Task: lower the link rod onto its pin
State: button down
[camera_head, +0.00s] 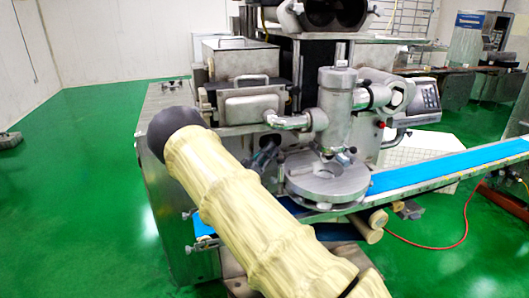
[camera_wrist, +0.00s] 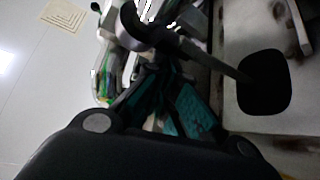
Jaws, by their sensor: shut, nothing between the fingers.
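My gripper (camera_wrist: 158,78) shows in the wrist view, its dark body filling the bottom and its fingers pointing up the picture. The fingers are shut and nothing shows between them. A dark bar (camera_wrist: 222,64) runs beyond the fingertips, from a rounded end at upper left to a black rounded block at right. I cannot tell whether it is the link rod. The pin cannot be made out. In the head view the encrusting machine (camera_head: 242,104) stands ahead, with its upright cylinder (camera_head: 335,105) above a round metal plate (camera_head: 327,178). My gripper cannot be made out there.
A blue conveyor belt (camera_head: 440,167) runs from the machine to the right edge. My cream-sleeved arm crosses the lower middle of the head view and hides part of the machine. A control panel (camera_head: 426,97) stands right of the cylinder. The green floor (camera_head: 85,190) at left is mostly clear.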

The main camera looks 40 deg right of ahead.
jog(key=shift+s+a+f+b, duration=0.1)
jog(key=shift+a+f+b, duration=0.05)
jog(key=shift+f+b, duration=0.55)
jog(key=shift+f, duration=0.1)
jog(key=v, duration=0.7)
jog(key=shift+a, duration=0.25)
